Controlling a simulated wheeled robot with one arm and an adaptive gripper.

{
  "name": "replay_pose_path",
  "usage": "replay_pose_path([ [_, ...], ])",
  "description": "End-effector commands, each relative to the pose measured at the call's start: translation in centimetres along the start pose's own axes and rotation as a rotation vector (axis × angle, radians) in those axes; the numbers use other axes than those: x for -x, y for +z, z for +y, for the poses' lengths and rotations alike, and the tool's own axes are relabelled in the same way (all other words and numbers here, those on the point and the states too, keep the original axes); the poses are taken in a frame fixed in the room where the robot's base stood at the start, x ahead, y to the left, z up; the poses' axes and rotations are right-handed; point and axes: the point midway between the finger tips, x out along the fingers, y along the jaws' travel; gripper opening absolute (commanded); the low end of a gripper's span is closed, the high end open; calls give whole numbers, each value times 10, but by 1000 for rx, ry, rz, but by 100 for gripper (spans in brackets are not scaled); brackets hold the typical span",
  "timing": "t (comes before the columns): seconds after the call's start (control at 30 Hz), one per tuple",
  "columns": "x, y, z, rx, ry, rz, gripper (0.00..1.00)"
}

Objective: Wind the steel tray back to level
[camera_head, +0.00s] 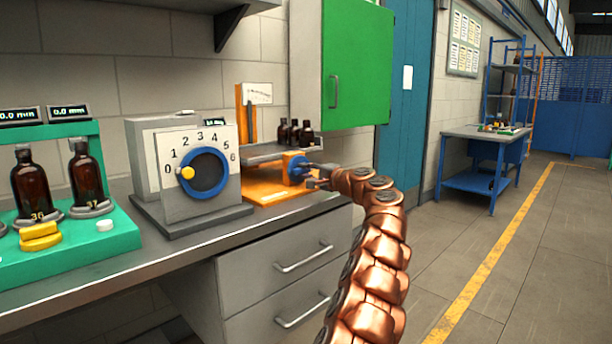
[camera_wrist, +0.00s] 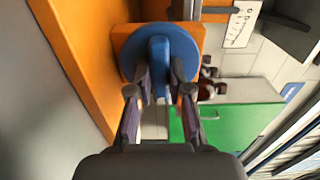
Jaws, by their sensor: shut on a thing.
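The steel tray (camera_head: 262,156) sits on an orange stand (camera_head: 284,189) on the bench, with a few small amber bottles (camera_head: 294,132) standing at its right end. I cannot tell how far the tray is from level. A blue knob (camera_head: 296,166) is on the stand's orange block below the tray. The knob shows large in the wrist view (camera_wrist: 160,54). My gripper (camera_head: 312,175) reaches it from the right. In the wrist view my gripper's fingers (camera_wrist: 160,88) are closed on the knob, one on each side. A white scale card (camera_head: 258,93) stands behind the tray.
A grey dial box (camera_head: 190,172) with a blue ring and yellow pointer stands left of the stand. A green cabinet (camera_head: 352,70) hangs above right. The floor right of the bench is clear.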

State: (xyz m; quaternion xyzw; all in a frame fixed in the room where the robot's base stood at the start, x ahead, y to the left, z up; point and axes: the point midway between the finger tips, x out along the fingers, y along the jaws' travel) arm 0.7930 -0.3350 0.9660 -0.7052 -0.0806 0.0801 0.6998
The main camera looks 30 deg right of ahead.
Motion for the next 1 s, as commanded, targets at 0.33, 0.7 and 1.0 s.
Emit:
replay_pose_path([
  [0.33, 0, 0, 1, 10, 1, -1, 0],
  [0.7, 0, 0, 0, 8, 0, -1, 44],
  [1.0, 1, 0, 0, 8, 0, 0, 44],
])
